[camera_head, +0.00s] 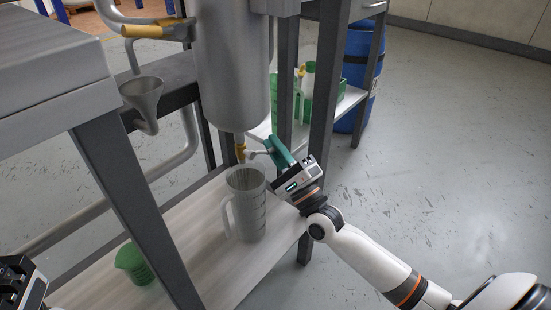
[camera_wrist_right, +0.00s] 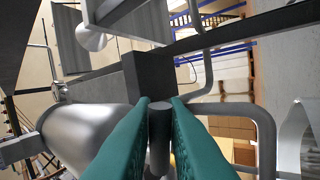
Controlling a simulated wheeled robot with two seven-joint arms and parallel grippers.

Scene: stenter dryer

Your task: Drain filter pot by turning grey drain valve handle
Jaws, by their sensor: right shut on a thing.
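The filter pot (camera_head: 230,70) is a tall grey metal cylinder in the head view, and it also shows in the right wrist view (camera_wrist_right: 85,135). Under it, a short outlet with a yellow fitting (camera_head: 240,150) points down. The grey drain valve handle (camera_head: 256,154) sticks out to the right of the outlet. My right gripper (camera_head: 270,148) has teal fingers shut on the handle; the wrist view shows the grey bar (camera_wrist_right: 160,125) between them. A translucent measuring jug (camera_head: 246,205) stands upright below the outlet. My left gripper (camera_head: 18,285) is cut off at the lower left corner, its fingers unclear.
A green beaker (camera_head: 134,263) stands on the low shelf (camera_head: 200,262), left of the jug. Dark frame posts (camera_head: 138,210) flank the shelf. A grey funnel (camera_head: 142,98) sits at left. A blue drum (camera_head: 360,75) stands behind right. The floor at right is clear.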

